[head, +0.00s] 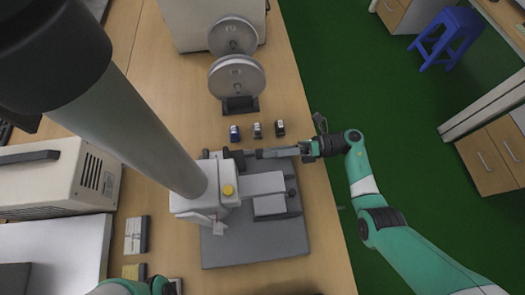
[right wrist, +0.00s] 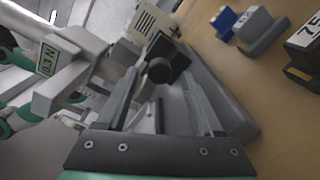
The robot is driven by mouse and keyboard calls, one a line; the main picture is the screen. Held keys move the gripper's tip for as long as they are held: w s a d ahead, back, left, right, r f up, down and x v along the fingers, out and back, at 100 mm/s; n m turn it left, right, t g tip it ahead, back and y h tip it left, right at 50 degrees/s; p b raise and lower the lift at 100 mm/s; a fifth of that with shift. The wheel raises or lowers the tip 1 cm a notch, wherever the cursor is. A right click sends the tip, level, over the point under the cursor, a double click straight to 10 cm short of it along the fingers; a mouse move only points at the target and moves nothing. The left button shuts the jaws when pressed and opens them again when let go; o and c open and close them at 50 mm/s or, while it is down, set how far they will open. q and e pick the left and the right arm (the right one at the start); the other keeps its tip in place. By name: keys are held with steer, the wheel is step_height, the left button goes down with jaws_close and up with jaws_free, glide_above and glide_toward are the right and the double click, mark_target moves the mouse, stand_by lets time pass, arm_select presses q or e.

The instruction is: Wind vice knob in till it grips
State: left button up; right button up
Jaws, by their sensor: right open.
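The vice's dark round knob (right wrist: 160,70) shows in the right wrist view, in front of a dark block, between and just beyond my finger tips. In the head view a dark part (head: 238,159) lies just left of the fingertips, beside the grey-white test machine (head: 205,203). My right gripper (head: 259,154) is open, its fingers pointing left over the machine's grey base (head: 258,245). In the wrist view its two fingers (right wrist: 160,85) stand apart around the knob's line; contact is not clear. My left gripper is not in view; only a teal arm part shows at the bottom left.
Small blue (head: 234,133), grey (head: 257,130) and black (head: 279,128) blocks stand close behind the right gripper. Two upright discs (head: 237,76) stand further back. A beige instrument (head: 55,177) is at the left. The table's right edge lies under my right arm.

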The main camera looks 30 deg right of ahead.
steer(key=v, duration=0.8)
steer(key=shift+s+d, duration=0.1)
steer(key=shift+d, duration=0.2)
